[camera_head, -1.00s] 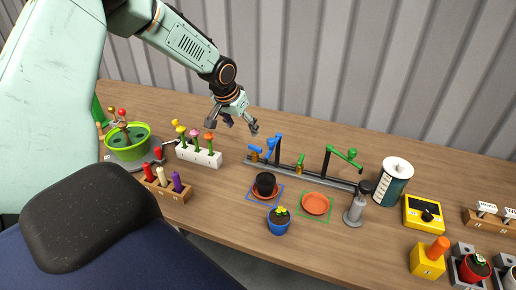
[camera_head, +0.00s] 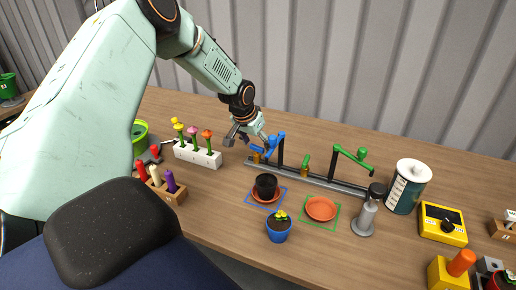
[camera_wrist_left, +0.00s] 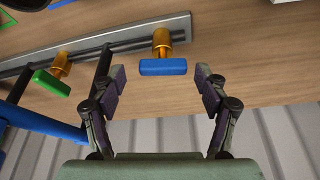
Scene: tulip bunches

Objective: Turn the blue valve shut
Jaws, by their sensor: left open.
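The blue valve is a brass body with a flat blue handle, mounted on a grey rail. In the left wrist view its blue handle (camera_wrist_left: 163,67) lies crosswise, centred just beyond my left fingertips and apart from both. Its brass body (camera_wrist_left: 162,40) rises from the rail behind it. In the head view the brass body (camera_head: 256,157) stands at the rail's left end, and my left gripper (camera_head: 247,142) partly covers the handle. My left gripper (camera_wrist_left: 160,77) is open and empty, its fingers on either side of the handle's line. My right gripper is not in view.
A blue spout (camera_head: 274,144) on a dark post stands right beside the valve. The green valve (camera_head: 306,160) and green spout (camera_head: 352,158) are farther right along the rail (camera_head: 325,183). A white flower rack (camera_head: 197,155) is left. A black pot (camera_head: 266,184) stands in front.

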